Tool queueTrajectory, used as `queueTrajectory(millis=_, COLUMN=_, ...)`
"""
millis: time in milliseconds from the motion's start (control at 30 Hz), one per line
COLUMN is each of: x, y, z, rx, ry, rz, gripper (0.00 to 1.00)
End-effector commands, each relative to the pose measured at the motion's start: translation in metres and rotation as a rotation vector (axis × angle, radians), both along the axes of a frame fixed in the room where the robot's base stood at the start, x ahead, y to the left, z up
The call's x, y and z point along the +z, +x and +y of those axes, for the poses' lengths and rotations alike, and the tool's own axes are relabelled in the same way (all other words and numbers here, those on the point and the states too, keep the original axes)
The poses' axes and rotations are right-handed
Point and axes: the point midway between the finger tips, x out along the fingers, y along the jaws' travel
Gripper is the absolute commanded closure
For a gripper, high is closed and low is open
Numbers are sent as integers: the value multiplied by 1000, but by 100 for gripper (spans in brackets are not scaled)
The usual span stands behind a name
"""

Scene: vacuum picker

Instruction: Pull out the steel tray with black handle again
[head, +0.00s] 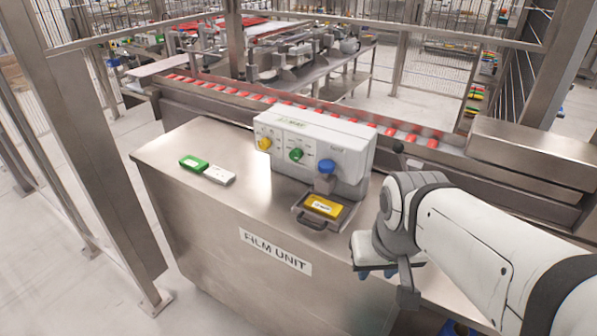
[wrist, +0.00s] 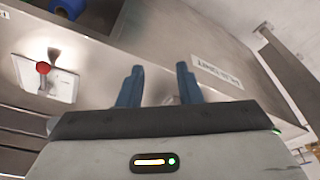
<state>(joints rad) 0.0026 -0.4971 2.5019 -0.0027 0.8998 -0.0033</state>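The steel tray (head: 300,208) with a black handle (head: 311,224) sits on the steel counter at the front of the white machine. A yellow piece with a white label (head: 323,206) lies in it. The handle points to the counter's front edge. My gripper (head: 376,273) is to the right of the tray and nearer the camera, apart from the handle. Its two blue fingers point downward. In the wrist view my gripper (wrist: 158,85) shows its fingers spread with nothing clearly held between them. The tray is not clearly identifiable in the wrist view.
The white machine (head: 315,150) has yellow, green and blue knobs, the blue one above the tray. A green piece (head: 193,162) and a white piece (head: 219,175) lie on the counter's left. A conveyor with red items (head: 270,99) runs behind. A red knob (wrist: 43,68) shows at left.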

Motion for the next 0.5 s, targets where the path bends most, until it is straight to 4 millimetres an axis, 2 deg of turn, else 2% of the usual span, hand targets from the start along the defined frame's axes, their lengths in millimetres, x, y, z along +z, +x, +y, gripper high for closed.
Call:
queueTrajectory(millis=133, x=3, y=10, z=3, rx=36, ry=-11, rz=7, gripper=68)
queueTrajectory(millis=233, x=7, y=30, z=7, rx=106, ry=-35, rz=21, gripper=68)
queueTrajectory(millis=367, x=11, y=73, z=23, rx=279, ry=-86, rz=49, gripper=68)
queueTrajectory(millis=500, x=7, y=124, z=48, rx=493, ry=-148, rz=79, gripper=68)
